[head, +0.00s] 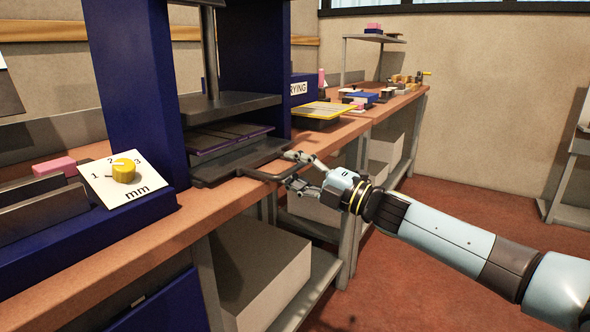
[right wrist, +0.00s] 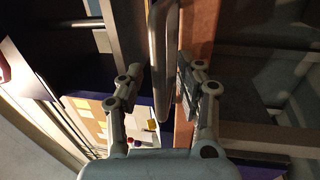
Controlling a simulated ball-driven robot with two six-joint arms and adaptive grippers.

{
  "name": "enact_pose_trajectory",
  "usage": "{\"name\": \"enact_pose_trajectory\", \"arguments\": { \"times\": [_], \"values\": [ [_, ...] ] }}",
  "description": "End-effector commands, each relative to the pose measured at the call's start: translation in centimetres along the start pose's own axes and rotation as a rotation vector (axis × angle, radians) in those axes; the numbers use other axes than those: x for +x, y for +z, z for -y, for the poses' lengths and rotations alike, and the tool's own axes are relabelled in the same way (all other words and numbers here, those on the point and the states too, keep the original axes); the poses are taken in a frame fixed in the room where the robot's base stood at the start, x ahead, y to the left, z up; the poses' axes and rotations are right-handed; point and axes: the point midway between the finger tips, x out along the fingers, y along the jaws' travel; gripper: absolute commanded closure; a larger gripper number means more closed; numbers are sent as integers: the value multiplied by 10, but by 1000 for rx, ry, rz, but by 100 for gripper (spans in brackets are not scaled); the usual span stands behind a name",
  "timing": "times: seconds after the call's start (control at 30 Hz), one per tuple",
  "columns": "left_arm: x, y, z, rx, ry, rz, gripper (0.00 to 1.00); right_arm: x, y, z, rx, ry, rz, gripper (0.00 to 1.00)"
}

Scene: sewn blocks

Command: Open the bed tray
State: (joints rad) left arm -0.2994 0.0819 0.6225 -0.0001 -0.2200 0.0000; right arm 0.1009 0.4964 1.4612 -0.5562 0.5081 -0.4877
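The bed tray (head: 218,172) is a dark flat tray at the bottom of a blue press, with dark slabs lying on it. A bar handle (head: 268,178) sticks out from its front over the bench edge. My right gripper (head: 289,170) is at the right end of this handle, fingers apart. In the right wrist view the handle (right wrist: 162,60) runs between the two open fingers of the right gripper (right wrist: 160,85), with a gap on each side. My left gripper is not in view.
The press's dark upper plate (head: 235,106) hangs above the tray. A dial panel (head: 128,182) with a yellow knob stands to the left. A yellow-topped tray (head: 325,111) sits on the bench to the right. Boxes (head: 258,265) stand on the shelf below.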

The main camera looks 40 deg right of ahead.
Motion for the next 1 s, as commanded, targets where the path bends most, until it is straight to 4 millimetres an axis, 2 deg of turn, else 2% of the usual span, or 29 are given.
{"name": "enact_pose_trajectory", "arguments": {
  "times": [0.1, 0.37, 1.0],
  "values": [
    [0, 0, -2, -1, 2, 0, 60, 0, 0, 0, 0, 0, 0, 65],
    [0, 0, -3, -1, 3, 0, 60, 0, 0, 0, 0, 0, 0, 99],
    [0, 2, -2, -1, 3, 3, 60, -1, 0, 1, 0, -2, 0, 100]
  ]
}}
